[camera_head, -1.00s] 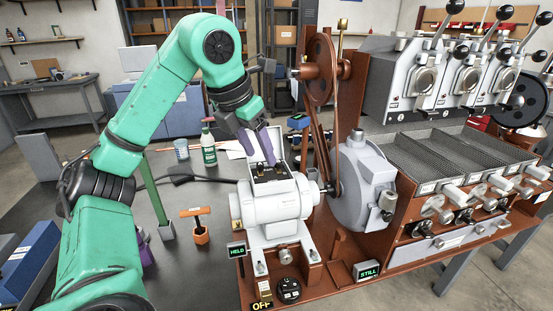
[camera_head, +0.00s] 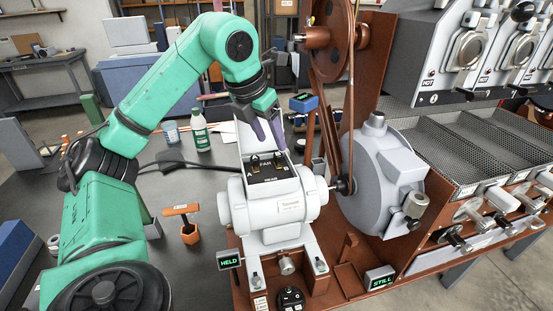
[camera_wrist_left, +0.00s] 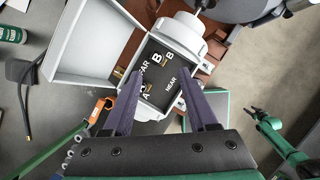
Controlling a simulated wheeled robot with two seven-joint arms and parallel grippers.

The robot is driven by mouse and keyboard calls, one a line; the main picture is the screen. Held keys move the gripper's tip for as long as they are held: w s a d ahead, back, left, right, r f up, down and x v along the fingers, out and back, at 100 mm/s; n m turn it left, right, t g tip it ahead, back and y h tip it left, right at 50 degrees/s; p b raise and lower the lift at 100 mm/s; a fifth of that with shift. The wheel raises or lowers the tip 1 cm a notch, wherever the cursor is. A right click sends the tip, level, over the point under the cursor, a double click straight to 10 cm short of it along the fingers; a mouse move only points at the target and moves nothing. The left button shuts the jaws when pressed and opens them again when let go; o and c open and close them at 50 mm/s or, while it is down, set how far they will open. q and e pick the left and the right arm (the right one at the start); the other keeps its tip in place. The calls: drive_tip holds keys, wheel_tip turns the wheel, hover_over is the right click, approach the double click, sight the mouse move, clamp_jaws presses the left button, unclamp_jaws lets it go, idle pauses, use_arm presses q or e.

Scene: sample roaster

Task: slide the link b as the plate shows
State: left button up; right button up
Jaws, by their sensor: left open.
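The motor (camera_head: 270,206) has an open terminal box with a black board (camera_head: 268,177) lettered A, B, FAR and NEAR. Two small brass links show on it; link b (camera_head: 278,160) is the right one, and it lies by the B letters in the left wrist view (camera_wrist_left: 163,63). Its exact end position cannot be told. My left gripper (camera_head: 268,148) is open, its purple fingers over the box. In the left wrist view the fingers (camera_wrist_left: 163,84) reach over the board, apart from each other with no link clearly between them. A nameplate (camera_head: 290,207) on the motor is too small to read.
The box's raised white lid (camera_wrist_left: 92,42) stands beside the board. A HELD sign (camera_head: 230,260) and a STILL sign (camera_head: 380,279) are lit green. An orange-handled tool (camera_head: 186,226) and green bottle (camera_head: 201,131) stand left. The belt and grey housing (camera_head: 380,180) stand right.

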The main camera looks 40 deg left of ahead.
sight(277, 154)
use_arm(q)
drive_tip(key=x, duration=0.6)
drive_tip(key=shift+w+a, duration=0.15)
drive_tip(key=shift+a, duration=0.15)
drive_tip(key=shift+w+d+f, duration=0.1)
drive_tip(key=shift+d+f, duration=0.05)
drive_tip(key=shift+f, duration=0.15)
clamp_jaws()
idle(0.6)
